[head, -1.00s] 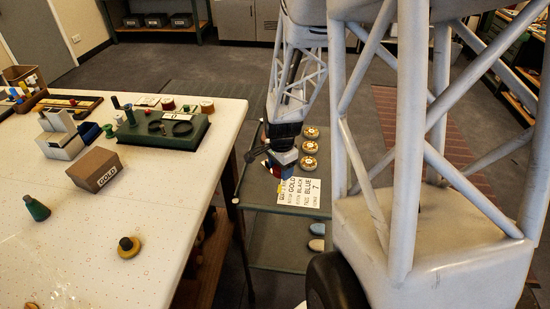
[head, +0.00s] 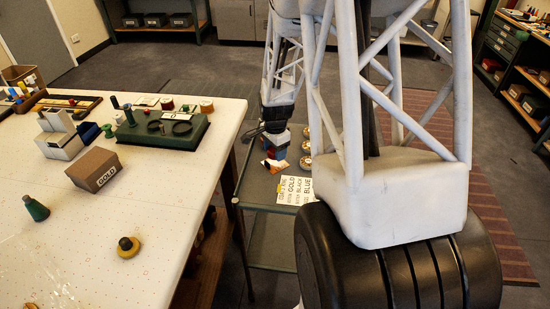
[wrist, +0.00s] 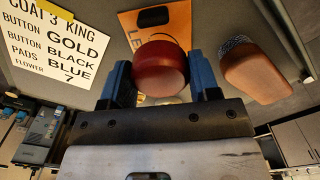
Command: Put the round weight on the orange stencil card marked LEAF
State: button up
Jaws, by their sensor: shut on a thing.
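My gripper (wrist: 161,88) is shut on the round weight (wrist: 160,68), a dark red disc between its two blue fingers. The orange stencil card (wrist: 180,28) lies behind the weight in the wrist view, with a dark cut-out and the letters "LE" showing; the rest of the word is hidden. The weight overlaps the card in that view; I cannot tell whether they touch. In the head view a small orange patch (head: 279,167) shows just under the gripper.
A white order sheet (head: 294,190) lies in front of the card. A brown rounded thing (wrist: 258,78) lies to the right in the wrist view. Round tan pieces (head: 306,162) stand at the shelf's right. The white table (head: 180,190) on the left holds a GOLD box (head: 95,169).

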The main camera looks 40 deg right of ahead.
aim_at(275, 164)
jog(key=shift+f, duration=1.8)
jog(key=shift+f, duration=0.1)
jog(key=o, duration=1.1)
notch_tip(275, 164, up, 12)
jog(key=shift+r, duration=0.15)
